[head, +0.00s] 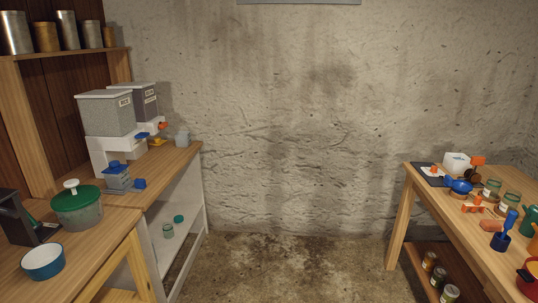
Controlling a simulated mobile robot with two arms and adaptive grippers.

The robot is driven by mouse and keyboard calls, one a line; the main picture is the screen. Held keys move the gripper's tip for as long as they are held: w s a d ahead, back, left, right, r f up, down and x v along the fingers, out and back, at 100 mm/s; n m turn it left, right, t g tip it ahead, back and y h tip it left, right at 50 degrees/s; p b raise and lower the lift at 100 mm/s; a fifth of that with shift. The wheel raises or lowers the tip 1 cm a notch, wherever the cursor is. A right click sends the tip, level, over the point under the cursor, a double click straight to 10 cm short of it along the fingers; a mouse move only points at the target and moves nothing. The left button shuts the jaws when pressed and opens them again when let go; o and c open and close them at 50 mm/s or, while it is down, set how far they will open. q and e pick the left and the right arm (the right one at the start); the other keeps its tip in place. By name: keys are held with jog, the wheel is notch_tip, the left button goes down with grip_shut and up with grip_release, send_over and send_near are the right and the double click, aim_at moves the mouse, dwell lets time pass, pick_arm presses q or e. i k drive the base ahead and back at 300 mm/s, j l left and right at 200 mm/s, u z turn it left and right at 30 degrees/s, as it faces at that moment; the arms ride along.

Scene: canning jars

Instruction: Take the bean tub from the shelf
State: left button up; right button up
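I cannot tell for sure which thing is the bean tub. Two grey bins with white lids stand side by side on white dispenser bases on the left counter: a front bin (105,116) and a rear bin (143,103). Both carry small labels that are too small to read surely. A grey tub with a green lid and white knob (78,206) stands nearer on the left counter. On the open shelf of the white unit (166,263) sit a small greenish jar (168,231) and a green round piece (179,218). Neither of my grippers is in view.
Metal canisters (67,30) line a high wooden shelf. A blue bowl (43,262) and a dark stand (27,222) are on the near left counter. A wooden table (424,205) at right holds jars and tools, with jars below. The floor between is clear.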

aim_at(183, 139)
jog(key=i, duration=2.05)
